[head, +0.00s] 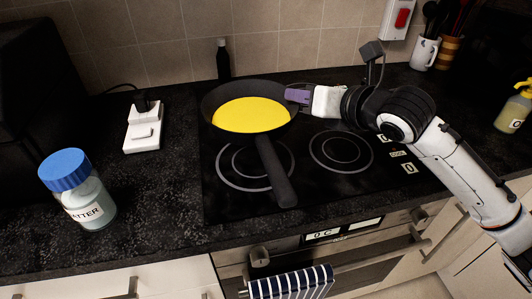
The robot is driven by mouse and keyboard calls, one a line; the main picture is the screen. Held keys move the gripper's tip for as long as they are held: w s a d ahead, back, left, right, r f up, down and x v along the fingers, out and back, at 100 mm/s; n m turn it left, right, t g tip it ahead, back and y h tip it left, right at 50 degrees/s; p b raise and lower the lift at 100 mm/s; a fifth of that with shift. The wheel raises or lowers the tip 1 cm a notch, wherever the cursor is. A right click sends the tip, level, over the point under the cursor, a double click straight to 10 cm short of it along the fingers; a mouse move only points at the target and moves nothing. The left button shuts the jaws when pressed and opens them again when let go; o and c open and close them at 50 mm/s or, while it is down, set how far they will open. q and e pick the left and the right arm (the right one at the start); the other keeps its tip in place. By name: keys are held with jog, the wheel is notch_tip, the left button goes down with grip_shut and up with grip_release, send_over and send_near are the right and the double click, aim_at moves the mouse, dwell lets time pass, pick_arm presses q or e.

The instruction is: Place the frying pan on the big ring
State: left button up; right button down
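The dark frying pan (212,103) has a yellow inside and is at the back left of the black hob. Its handle (272,170) points toward me and crosses over the big ring (229,180), a pale double circle at the front left of the hob. I cannot tell whether the pan rests on the hob or is slightly raised. My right gripper (298,96), with purple fingers, is at the right side of the pan's rim. The view does not show whether the fingers are closed on the rim. My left gripper is out of view.
A smaller ring (341,151) lies right of the big one. A dark bottle (223,60) stands behind the pan. A striped towel (290,284) hangs below the hob.

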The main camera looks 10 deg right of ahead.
send_over(294, 149)
notch_tip(294, 149, down, 9)
jog(key=shift+f, duration=0.1)
jog(key=c, duration=2.4)
grip_release()
jog(key=shift+f, duration=0.15)
jog(key=shift+c, duration=0.2)
jog(key=o, duration=0.4)
jog(key=shift+o, duration=0.2)
jog(key=b+v, duration=0.1)
jog(key=v, duration=1)
jog(key=shift+s+d+r, duration=0.1)
jog(key=shift+s+r, duration=0.2)
jog(key=shift+s, duration=0.2)
